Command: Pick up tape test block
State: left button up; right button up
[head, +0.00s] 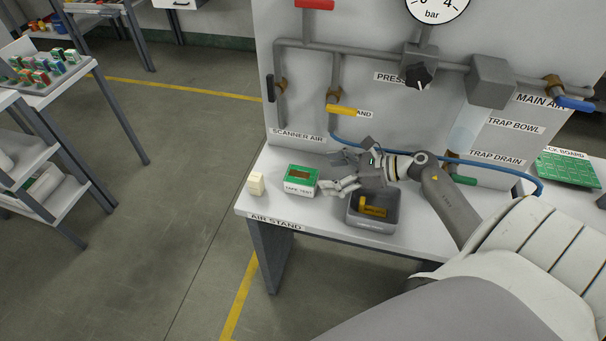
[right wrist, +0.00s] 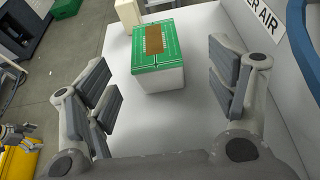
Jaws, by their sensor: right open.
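The tape test block (head: 301,180) is a white block with a green top and a brown patch, labelled TAPE TEST on its front. It stands upright on the air stand table (head: 265,209), near its left end. My right gripper (head: 338,172) is open just to the right of the block in the head view, its fingers pointing towards it. In the right wrist view the block (right wrist: 160,72) lies ahead, between the lines of the two open fingers (right wrist: 165,95), and nothing is held.
A cream block (head: 256,184) stands left of the tape test block. A grey bin (head: 354,222) with a yellow-handled part stands below my right gripper. Behind rises a panel with pipes, valves and a blue hose (head: 480,164). A green board (head: 568,169) lies at the right.

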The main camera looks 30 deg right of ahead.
aim_at(307, 176)
jog(key=x, duration=0.3)
jog(key=shift+a+r, duration=0.15)
jog(key=shift+a, duration=0.25)
jog(key=shift+w+a+f, duration=0.1)
jog(key=shift+w+f, duration=0.1)
jog(key=x, duration=0.4)
jog(key=shift+a+f, duration=0.15)
jog(key=shift+w+a+f, duration=0.1)
jog(key=shift+w+a, duration=0.05)
jog(key=shift+w, duration=0.05)
jog(key=c, duration=0.9)
pick_arm(q)
jog(key=s, duration=0.1)
jog(key=s+a, duration=0.1)
jog(key=shift+s+a+f, duration=0.25)
jog(key=shift+s, duration=0.15)
pick_arm(e)
jog(key=shift+c, duration=1.4)
pick_arm(q)
jog(key=shift+w, duration=0.1)
